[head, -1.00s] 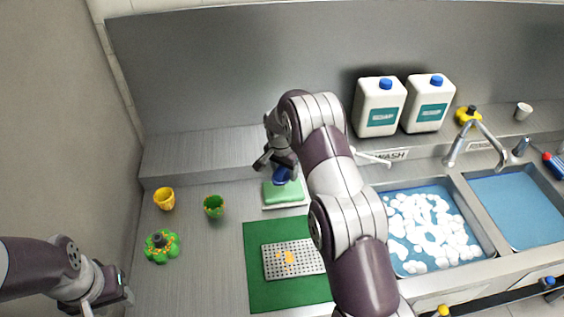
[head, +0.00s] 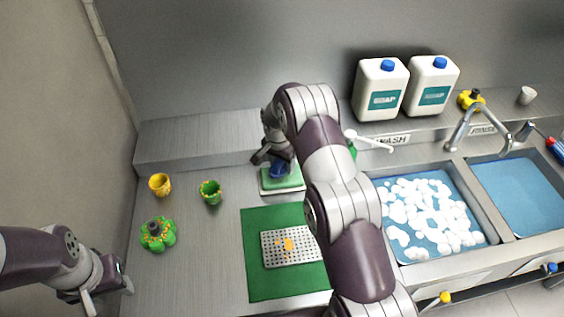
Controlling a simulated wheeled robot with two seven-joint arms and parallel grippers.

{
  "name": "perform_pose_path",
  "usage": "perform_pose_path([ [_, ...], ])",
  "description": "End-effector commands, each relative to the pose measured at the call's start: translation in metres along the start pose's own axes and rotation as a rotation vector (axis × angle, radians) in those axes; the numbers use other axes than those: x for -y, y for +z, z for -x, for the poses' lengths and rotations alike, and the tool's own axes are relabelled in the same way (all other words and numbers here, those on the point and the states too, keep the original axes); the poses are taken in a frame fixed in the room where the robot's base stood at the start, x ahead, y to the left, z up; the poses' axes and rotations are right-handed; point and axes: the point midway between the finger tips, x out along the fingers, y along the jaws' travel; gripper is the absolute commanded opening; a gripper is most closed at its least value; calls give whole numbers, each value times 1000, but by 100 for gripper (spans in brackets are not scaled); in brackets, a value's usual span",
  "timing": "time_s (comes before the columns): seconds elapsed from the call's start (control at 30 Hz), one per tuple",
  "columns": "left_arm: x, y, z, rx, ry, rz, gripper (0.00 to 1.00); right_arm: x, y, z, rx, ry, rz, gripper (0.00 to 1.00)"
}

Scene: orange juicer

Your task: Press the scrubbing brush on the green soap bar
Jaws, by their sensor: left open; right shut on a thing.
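The green soap bar (head: 290,181) lies on a pale tray (head: 268,192) behind the green mat. My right gripper (head: 272,160) is over the soap, shut on a blue scrubbing brush (head: 279,170). The brush is down at the top of the soap; its underside is partly hidden, so I cannot tell how firmly they touch. My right arm covers the area to the right of the soap. My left gripper (head: 108,290) is open and empty at the lower left, away from the soap.
A grater plate (head: 287,258) with orange bits lies on the green mat (head: 270,286). A yellow cup (head: 160,184), a green cup (head: 210,192) and a green juicer part (head: 158,234) stand left. Soap jugs (head: 381,90) stand behind; a foamy sink (head: 432,215) is right.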

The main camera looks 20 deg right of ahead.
Motion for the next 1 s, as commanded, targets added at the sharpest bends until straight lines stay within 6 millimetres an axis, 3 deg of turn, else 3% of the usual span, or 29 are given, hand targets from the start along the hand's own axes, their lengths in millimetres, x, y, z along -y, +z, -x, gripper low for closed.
perform_pose_path([
  [1.0, 0, 1, -8, 0, 0, 0, 43, 0, 1, -9, 0, 0, 0, 30],
])
